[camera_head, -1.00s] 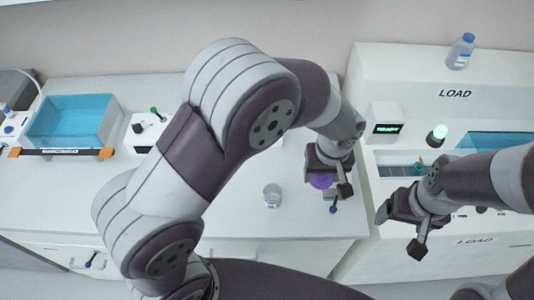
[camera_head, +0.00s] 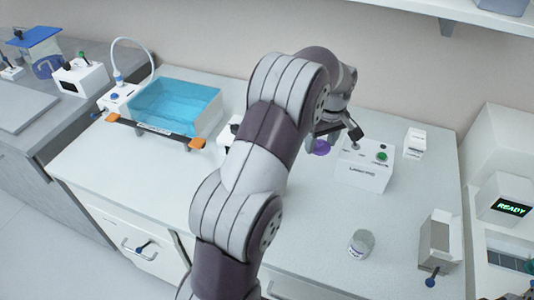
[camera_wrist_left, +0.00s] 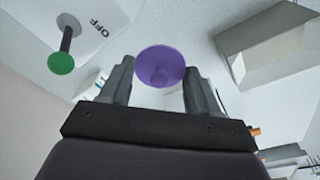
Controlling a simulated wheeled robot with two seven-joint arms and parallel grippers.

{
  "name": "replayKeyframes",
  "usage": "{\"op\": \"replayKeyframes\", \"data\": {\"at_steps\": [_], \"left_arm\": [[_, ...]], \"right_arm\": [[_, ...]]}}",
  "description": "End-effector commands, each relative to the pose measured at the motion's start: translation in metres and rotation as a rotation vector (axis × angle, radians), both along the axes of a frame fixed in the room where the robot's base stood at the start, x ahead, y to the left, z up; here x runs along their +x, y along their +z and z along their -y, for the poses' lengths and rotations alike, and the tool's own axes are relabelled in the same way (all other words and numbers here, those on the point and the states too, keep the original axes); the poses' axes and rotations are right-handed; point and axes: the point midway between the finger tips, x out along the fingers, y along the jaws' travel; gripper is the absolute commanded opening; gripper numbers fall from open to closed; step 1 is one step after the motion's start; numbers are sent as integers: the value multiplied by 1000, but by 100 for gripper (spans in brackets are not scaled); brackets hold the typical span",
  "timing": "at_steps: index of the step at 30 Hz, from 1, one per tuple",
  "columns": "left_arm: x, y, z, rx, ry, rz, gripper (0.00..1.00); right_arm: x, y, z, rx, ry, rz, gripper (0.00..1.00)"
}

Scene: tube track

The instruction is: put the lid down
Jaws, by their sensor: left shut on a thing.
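The purple lid (camera_head: 320,147) is held in my left gripper (camera_head: 333,137), beside the left edge of a white box with a green button. In the left wrist view the round lid (camera_wrist_left: 159,64) sits between the two fingers of the gripper (camera_wrist_left: 160,78), which is shut on it. How far the lid is above the counter I cannot tell. An open clear glass jar (camera_head: 361,244) stands on the counter nearer the front, apart from the gripper. My right gripper is not in view.
A blue water bath (camera_head: 175,105) stands left, a grey-white block (camera_head: 436,240) right, and a small white box (camera_head: 414,142) behind. The white counter (camera_head: 400,210) is bare around the jar.

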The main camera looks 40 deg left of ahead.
Motion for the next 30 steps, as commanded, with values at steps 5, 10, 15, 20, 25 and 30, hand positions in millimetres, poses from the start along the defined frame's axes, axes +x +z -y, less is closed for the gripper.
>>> {"op": "replayKeyframes", "data": {"at_steps": [5, 10, 15, 20, 25, 30], "left_arm": [[-11, -30, -51, -1, 7, -5, 34], [-18, -54, -90, 0, 2, -2, 34], [-20, -66, -103, 0, -2, -2, 34], [-21, -94, -102, -2, -3, -6, 34], [-20, -103, -102, 0, -3, 0, 34], [-20, -105, -102, 1, -3, -1, 34]], "right_arm": [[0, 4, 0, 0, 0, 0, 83], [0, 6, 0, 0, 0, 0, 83], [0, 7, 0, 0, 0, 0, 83], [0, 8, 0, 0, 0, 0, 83], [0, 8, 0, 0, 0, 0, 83], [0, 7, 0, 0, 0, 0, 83]]}}
